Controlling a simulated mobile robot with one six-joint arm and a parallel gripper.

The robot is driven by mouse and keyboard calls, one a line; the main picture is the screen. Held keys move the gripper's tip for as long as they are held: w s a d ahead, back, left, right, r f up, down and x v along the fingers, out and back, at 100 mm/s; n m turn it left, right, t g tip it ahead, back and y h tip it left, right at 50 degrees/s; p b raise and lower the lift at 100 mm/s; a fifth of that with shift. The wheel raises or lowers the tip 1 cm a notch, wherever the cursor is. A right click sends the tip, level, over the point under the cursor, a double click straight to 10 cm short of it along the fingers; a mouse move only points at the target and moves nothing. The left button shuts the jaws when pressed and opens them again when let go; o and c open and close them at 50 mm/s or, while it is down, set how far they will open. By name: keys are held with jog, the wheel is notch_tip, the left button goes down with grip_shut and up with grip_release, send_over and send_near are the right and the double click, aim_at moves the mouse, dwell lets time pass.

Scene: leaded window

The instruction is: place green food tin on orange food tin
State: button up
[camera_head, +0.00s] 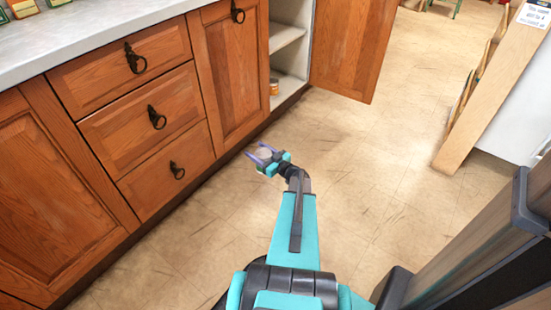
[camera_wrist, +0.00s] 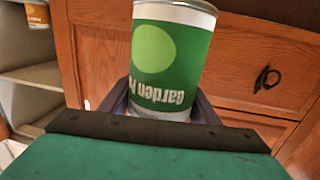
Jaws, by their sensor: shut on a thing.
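The green food tin (camera_wrist: 171,60) is in my gripper, with a green and white label that reads upside down in the wrist view. My gripper (camera_head: 258,156) is shut on it, above the floor in front of the wooden cabinets; in the head view only the tin's pale end shows between the fingers. An orange food tin (camera_head: 274,87) stands on a low shelf inside the open cabinet, partly hidden by the cabinet's front. It also shows at the upper left of the wrist view (camera_wrist: 38,16). The two tins are well apart.
The open cabinet door (camera_head: 352,45) stands out into the room, right of the shelves (camera_head: 287,36). Closed drawers (camera_head: 143,119) line the left under a pale countertop (camera_head: 90,38). A wooden board (camera_head: 490,90) stands at right. The floor (camera_head: 370,150) between is clear.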

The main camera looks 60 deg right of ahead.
jog(key=w+a+r+n+y, duration=0.25)
jog(key=w+a+r, duration=0.2)
jog(key=a, duration=0.35)
jog(key=w+a+r+n+g+y, duration=0.1)
jog(key=w+a+r+n+y, duration=0.1)
jog(key=w+a+r+y, duration=0.5)
jog(key=w+a+r+n+h, duration=0.15)
jog(key=a+r, duration=0.25)
jog(key=a, duration=0.6)
jog(key=a+r+n+g+y+p, duration=0.2)
jog(key=a+r+n+y+p, duration=0.15)
jog(key=a+r, duration=0.55)
jog(key=a+r+n+g+y+p, duration=0.2)
jog(key=a+r+g+y, duration=0.3)
jog(key=a, duration=0.8)
jog(key=a+r+p, duration=0.3)
jog(key=r+p, duration=1.7)
jog(key=r, duration=0.1)
jog(key=a+r+p, duration=0.3)
jog(key=r+p, duration=1.6)
jog(key=r, duration=0.3)
jog(key=shift+s+n+t+p, duration=0.35)
jog(key=shift+n+t, duration=0.05)
jog(key=shift+n, duration=0.05)
jog(key=shift+a+f, duration=0.1)
jog(key=shift+a, duration=0.2)
